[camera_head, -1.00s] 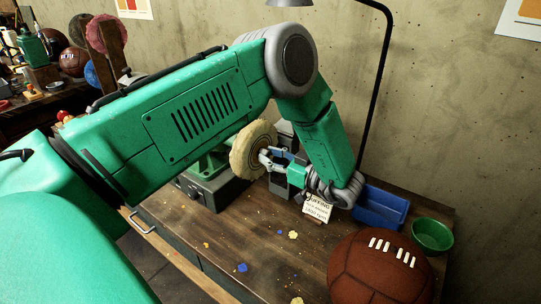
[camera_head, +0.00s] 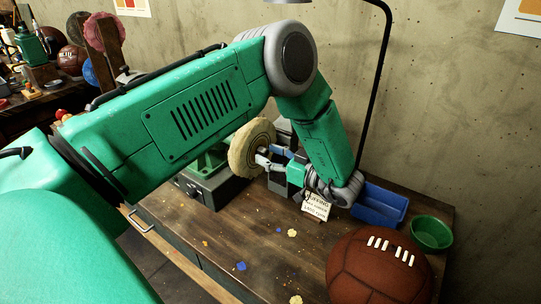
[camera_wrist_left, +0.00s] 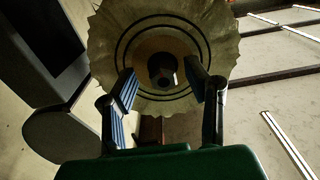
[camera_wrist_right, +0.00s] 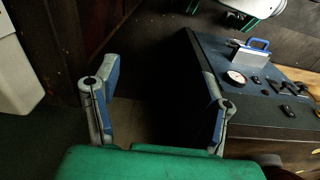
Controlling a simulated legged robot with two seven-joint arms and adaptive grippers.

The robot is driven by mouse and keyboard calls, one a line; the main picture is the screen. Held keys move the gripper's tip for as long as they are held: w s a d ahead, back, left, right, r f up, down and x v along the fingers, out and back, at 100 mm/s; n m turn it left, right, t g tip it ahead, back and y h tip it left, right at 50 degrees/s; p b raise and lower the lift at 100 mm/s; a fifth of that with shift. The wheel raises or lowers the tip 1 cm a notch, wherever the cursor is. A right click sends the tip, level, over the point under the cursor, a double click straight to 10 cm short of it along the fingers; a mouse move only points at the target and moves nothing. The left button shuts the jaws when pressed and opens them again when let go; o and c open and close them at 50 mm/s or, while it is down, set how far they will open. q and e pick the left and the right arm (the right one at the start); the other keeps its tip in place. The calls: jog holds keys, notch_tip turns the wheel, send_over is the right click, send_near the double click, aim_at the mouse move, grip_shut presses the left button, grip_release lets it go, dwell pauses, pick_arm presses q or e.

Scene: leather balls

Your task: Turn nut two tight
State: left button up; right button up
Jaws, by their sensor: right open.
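The pale cloth buffing wheel (camera_head: 250,147) stands upright on its machine at the back of the bench. In the left wrist view the wheel (camera_wrist_left: 215,25) fills the upper middle, with a dark nut or shaft end (camera_wrist_left: 162,72) at its hub. My left gripper (camera_head: 262,156) is in front of the hub. In its wrist view, the left fingers (camera_wrist_left: 161,82) are apart on either side of the nut, with gaps showing. I cannot tell which nut is number two. My right gripper (camera_wrist_right: 158,92) is open and empty, away from the wheel.
A brown leather ball (camera_head: 380,272), a green bowl (camera_head: 432,235), a blue bin (camera_head: 380,205) and a small sign card (camera_head: 316,208) are on the bench right of the wheel. A lamp pole (camera_head: 376,100) rises behind. A blue-topped panel with a gauge (camera_wrist_right: 235,77) is near the right gripper.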

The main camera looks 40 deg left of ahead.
pick_arm(q)
jog(key=w+d, duration=0.1)
jog(key=d, duration=1.1)
jog(key=shift+w, duration=0.25)
jog(key=shift+f, duration=0.1)
jog(key=shift+a, duration=0.1)
